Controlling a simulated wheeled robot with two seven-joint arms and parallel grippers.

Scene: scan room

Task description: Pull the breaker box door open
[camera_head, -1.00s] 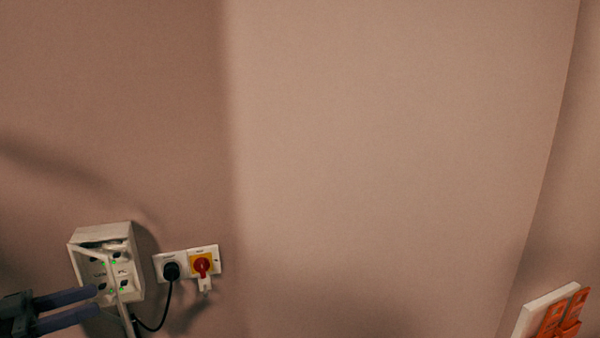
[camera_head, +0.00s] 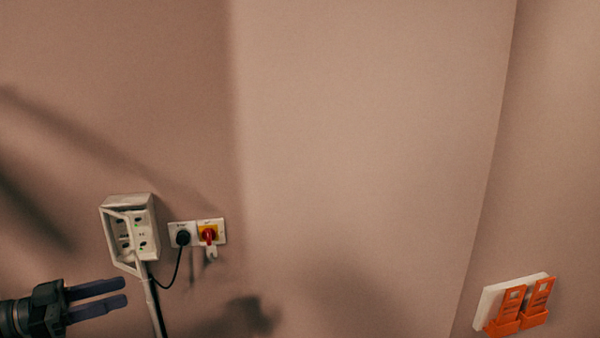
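The breaker box (camera_head: 150,218) is a pale box on the wall at the left, with dark switches and small green lights on its face. Its framed door (camera_head: 108,240) stands out from the face at an angle, so it looks ajar; how wide is hard to tell. My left gripper (camera_head: 125,297) is below the box, fingers pointing right. Its two dark fingers are apart with nothing between them, and they appear clear of the door. My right gripper is not in view.
A black plug in a white socket (camera_head: 182,234) and a red-and-yellow rotary switch (camera_head: 208,234) sit right of the box. A dark cable hangs there. A white panel with orange holders (camera_head: 518,305) is at the lower right. The wall between is bare.

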